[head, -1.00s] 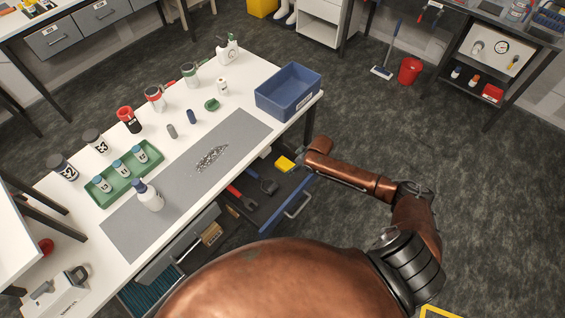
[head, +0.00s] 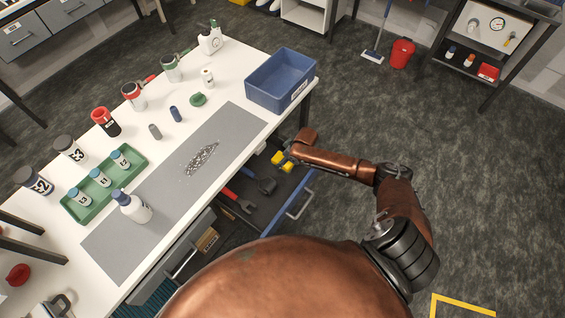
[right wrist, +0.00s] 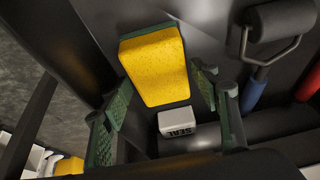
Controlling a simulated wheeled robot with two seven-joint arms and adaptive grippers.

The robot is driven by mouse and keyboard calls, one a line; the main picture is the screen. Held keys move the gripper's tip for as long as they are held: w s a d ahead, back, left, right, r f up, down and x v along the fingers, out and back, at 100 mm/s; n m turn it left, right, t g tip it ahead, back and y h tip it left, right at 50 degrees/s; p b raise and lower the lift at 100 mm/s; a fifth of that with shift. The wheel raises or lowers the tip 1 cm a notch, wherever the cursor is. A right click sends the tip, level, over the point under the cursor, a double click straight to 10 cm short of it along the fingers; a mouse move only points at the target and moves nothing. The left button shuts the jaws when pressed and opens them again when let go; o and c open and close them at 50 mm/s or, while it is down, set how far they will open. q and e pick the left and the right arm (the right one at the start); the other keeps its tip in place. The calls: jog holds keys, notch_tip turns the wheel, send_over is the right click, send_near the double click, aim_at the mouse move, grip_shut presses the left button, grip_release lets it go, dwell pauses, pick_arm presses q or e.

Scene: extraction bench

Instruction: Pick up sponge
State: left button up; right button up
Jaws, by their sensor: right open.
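The yellow sponge (right wrist: 155,65) lies in the open dark drawer under the bench. In the head view the sponge (head: 281,161) shows at the drawer's far end, partly covered by my right gripper. My right gripper (right wrist: 160,98) is open, with its green-padded fingers on either side of the sponge's near part in the right wrist view. The sponge appears to lie between or just beyond the fingertips; I cannot tell whether they touch it. My left gripper is not in view.
A white block marked SEAL (right wrist: 177,122) lies close to the sponge. A roller-like tool (right wrist: 280,20) and red-handled tools (head: 238,202) share the drawer. The blue bin (head: 281,80) stands on the bench corner above. Floor right of the drawer is clear.

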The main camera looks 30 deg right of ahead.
jog(key=shift+w+a+f, duration=0.1)
jog(key=shift+w+f, duration=0.05)
jog(key=shift+f, duration=0.45)
jog(key=shift+w+f, duration=0.1)
jog(key=shift+f, duration=0.05)
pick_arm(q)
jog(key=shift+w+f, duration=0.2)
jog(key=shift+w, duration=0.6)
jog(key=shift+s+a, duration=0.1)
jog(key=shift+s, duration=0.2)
pick_arm(e)
jog(key=shift+f, duration=0.25)
jog(key=shift+c, duration=0.7)
jog(key=c, duration=0.7)
